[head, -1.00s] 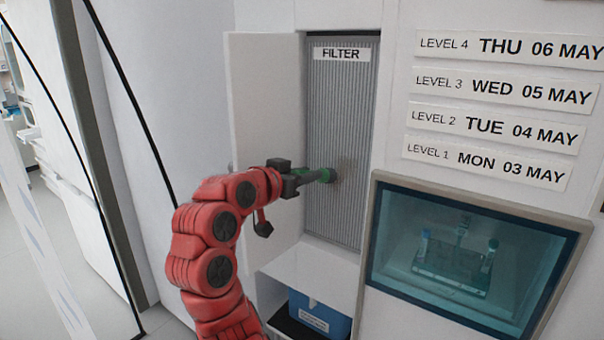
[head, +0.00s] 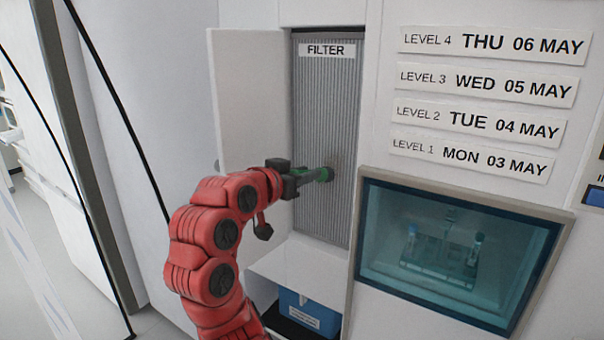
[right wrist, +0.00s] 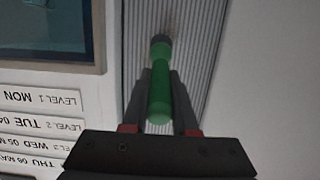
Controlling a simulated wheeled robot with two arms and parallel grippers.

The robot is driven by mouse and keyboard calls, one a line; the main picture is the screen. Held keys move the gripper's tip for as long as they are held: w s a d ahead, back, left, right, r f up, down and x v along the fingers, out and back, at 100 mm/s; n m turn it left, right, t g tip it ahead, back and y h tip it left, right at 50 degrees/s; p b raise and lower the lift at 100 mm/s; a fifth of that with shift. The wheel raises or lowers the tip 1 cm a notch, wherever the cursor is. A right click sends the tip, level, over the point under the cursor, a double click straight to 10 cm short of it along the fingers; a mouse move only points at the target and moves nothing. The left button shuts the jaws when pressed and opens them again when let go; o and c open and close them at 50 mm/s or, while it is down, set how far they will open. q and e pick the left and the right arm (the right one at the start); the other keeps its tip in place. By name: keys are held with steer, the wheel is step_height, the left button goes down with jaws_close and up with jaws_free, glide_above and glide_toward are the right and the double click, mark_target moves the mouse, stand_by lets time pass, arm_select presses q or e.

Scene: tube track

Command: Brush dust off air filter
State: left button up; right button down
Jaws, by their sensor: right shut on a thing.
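The air filter (head: 324,110) is a tall grey ribbed panel labelled FILTER, set in an open recess in the white wall. My right gripper (head: 303,178) is in front of its lower half, shut on a green brush (head: 321,175). In the right wrist view, the green brush handle (right wrist: 159,98) lies between the fingers and points toward the ribbed filter (right wrist: 196,62). A brownish patch shows at the brush's far end; I cannot tell whether it is bristles or dust. Whether the brush touches the filter is unclear. My left gripper is not in view.
A white door (head: 250,100) stands open left of the recess. A blue box (head: 308,312) sits below the filter. A glass window (head: 455,250) with a tube rack behind it is at the right, under several dated level labels (head: 484,88).

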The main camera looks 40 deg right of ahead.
steer(key=shift+s, duration=0.15)
steer(key=s, duration=0.1)
steer(key=s+d, duration=0.1)
steer(key=s, duration=0.1)
steer(key=shift+d, duration=0.2)
stand_by(0.5)
steer(key=shift+w+a, duration=0.1)
steer(key=shift+w+a, duration=0.3)
steer(key=shift+w, duration=0.5)
steer(key=shift+w+a, duration=0.3)
steer(key=shift+w, duration=0.45)
steer(key=shift+s, duration=0.1)
steer(key=s, duration=0.1)
steer(key=s+d, duration=0.1)
steer(key=s, duration=0.1)
steer(key=shift+s+d+b, duration=0.1)
steer(key=shift+d+b, duration=0.1)
steer(key=shift+b, duration=0.2)
